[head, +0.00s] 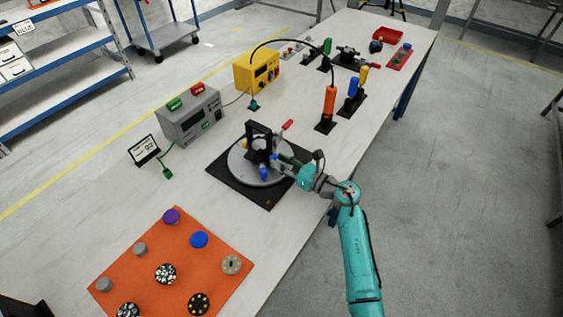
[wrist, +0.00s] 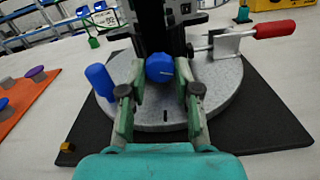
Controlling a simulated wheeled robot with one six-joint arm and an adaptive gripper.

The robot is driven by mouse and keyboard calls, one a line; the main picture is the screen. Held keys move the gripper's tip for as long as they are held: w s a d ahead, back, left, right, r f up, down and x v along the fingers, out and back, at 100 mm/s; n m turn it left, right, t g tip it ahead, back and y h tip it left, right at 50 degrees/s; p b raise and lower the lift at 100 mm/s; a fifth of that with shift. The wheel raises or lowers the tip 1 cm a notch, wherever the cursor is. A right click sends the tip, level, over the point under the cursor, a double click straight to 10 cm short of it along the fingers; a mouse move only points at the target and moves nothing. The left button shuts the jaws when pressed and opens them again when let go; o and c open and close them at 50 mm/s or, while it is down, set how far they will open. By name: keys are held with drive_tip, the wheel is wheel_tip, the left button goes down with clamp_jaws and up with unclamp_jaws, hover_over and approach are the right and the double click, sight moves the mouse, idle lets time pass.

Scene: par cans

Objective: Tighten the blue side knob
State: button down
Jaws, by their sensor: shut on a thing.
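The blue side knob (wrist: 160,68) sits on the near face of a black upright fixture (wrist: 150,25), with a pale line on its face. My gripper (wrist: 161,82) has its two fingers on either side of the knob and is shut on it. In the head view my gripper (head: 279,163) reaches the fixture from the right, and the fingers partly hide the knob. The fixture stands on a round grey plate (wrist: 215,92) on a black mat (wrist: 265,125). A separate blue upright handle (wrist: 100,82) stands left of the knob, apart from my fingers.
A red-handled lever (wrist: 275,29) sticks out to the right of the fixture. An orange mat (head: 190,270) with several knobs lies at the near left. A grey box (head: 190,117) and a yellow box (head: 256,70) stand behind. An orange-handled tool (head: 329,100) stands farther right.

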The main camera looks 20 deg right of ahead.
drive_tip(key=shift+m, duration=1.6)
drive_tip(key=c, duration=0.8)
unclamp_jaws()
drive_tip(key=shift+d, duration=0.1)
drive_tip(key=v, duration=1.2)
